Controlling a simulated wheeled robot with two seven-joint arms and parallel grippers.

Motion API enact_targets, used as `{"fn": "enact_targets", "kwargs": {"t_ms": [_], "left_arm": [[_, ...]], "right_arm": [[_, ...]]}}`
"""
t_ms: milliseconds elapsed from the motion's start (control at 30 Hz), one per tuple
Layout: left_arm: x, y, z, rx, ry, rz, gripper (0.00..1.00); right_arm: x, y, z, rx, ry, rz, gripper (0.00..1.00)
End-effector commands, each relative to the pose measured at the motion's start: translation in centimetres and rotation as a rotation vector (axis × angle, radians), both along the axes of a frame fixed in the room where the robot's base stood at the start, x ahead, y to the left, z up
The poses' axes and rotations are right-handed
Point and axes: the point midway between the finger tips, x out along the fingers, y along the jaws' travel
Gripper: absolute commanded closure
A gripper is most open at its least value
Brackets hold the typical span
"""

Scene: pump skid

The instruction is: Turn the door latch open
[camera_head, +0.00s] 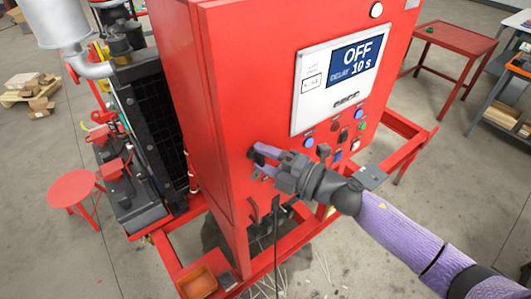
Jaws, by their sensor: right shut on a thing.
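The red control cabinet (240,90) stands in the middle of the head view, with its door facing right. My right gripper (261,160) reaches in from the lower right to the door's left edge. It is shut on the small dark door latch (252,154), which its fingers partly hide. I cannot tell the latch's exact angle. The door looks closed against the cabinet. My left gripper is not in view.
The door carries a panel with a display (353,62) reading OFF, and several buttons and knobs below it. Red frame rails (405,125) surround the cabinet. A red stool (72,188) and an orange tray (198,283) are at left. Open floor lies at lower right.

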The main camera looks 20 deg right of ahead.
Motion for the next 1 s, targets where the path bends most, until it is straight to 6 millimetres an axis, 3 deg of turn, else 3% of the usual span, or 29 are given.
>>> {"fn": "enact_targets", "kwargs": {"t_ms": [633,667,700,833,1000], "left_arm": [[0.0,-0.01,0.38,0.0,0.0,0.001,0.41],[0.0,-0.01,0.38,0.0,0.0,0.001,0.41],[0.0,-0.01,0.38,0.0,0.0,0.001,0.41],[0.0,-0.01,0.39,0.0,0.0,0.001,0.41],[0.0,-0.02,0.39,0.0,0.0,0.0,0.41]], "right_arm": [[-0.02,0.01,-0.07,-0.047,-0.016,0.0,1.0],[-0.01,0.0,-0.07,-0.047,-0.016,0.0,0.42],[-0.02,0.01,-0.07,-0.046,-0.015,0.0,0.34],[-0.01,0.0,-0.05,-0.045,-0.016,0.0,0.09],[-0.01,0.01,-0.02,-0.045,-0.015,0.0,0.09]]}}
